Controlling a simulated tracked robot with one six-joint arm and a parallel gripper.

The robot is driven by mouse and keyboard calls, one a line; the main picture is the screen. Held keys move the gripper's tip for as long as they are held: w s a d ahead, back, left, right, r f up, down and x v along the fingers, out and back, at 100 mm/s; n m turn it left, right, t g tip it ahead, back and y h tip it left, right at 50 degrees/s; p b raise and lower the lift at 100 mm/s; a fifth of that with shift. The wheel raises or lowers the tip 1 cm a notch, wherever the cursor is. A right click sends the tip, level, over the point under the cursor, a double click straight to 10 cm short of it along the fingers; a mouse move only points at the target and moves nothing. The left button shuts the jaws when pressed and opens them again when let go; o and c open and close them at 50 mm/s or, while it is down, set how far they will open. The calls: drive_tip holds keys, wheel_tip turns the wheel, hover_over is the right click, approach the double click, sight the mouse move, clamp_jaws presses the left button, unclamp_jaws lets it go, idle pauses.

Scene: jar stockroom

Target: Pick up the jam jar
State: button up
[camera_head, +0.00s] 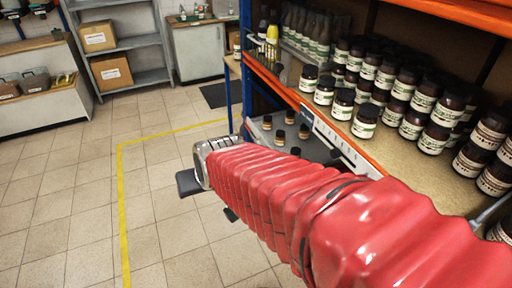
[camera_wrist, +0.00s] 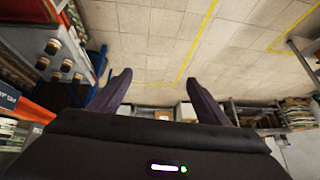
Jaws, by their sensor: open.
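Many dark jars with white and green labels stand in rows on the upper shelf at the right in the head view, one of them a jar at the shelf's front edge (camera_head: 365,121). I cannot tell which of them is the jam jar. A few small dark jars (camera_head: 279,138) stand on the lower shelf. My gripper (camera_head: 209,199) is at the end of my red-sleeved arm, out over the floor, left of the shelving and apart from all jars. In the wrist view my gripper (camera_wrist: 159,78) has its two dark fingers spread, with nothing held between them.
The orange shelf edge (camera_head: 293,98) and blue post (camera_head: 245,45) border the jars. A yellow floor line (camera_head: 121,205) runs on the open tiled floor at left. A grey rack with cardboard boxes (camera_head: 112,71) and a white cabinet (camera_head: 199,52) stand at the back.

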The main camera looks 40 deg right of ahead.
drive_tip(key=s+a+r+n+g+y, duration=0.1)
drive_tip(key=s+a+r+n, duration=0.2)
drive_tip(key=s+a+r, duration=0.2)
drive_tip(key=s+a, duration=0.2)
drive_tip(key=s, duration=0.2)
drive_tip(key=shift+s+a+n, duration=0.2)
drive_tip(key=shift+a+n, duration=0.2)
drive_tip(key=shift+c, duration=0.2)
